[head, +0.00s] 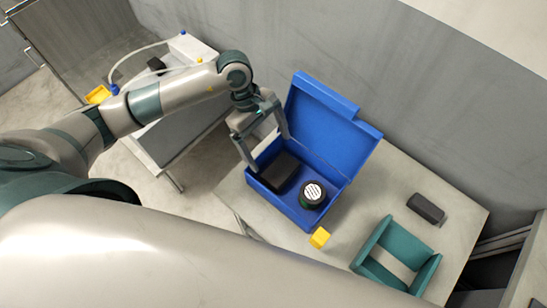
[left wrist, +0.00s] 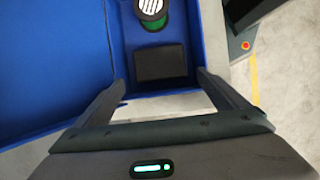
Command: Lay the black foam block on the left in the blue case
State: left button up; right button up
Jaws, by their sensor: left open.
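The blue case (head: 338,152) stands open on the table, its lid raised at the back. A black foam block (head: 280,170) lies inside it at the left end; it also shows in the left wrist view (left wrist: 160,63). A round dark thing with a white striped top (head: 312,194) is in the case to the right of the block. My left gripper (head: 267,153) is open above the left end of the case, its fingers apart and nothing between them. In the left wrist view the block lies beyond the open fingers (left wrist: 162,88). My right gripper is not in view.
A small yellow block (head: 319,238) lies on the table just in front of the case. A teal open-topped holder (head: 371,243) and another dark block (head: 426,208) are at the right. A white cart (head: 152,150) stands left of the table (head: 388,186).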

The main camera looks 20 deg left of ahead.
pick_arm(q)
jog(key=shift+v, duration=1.4)
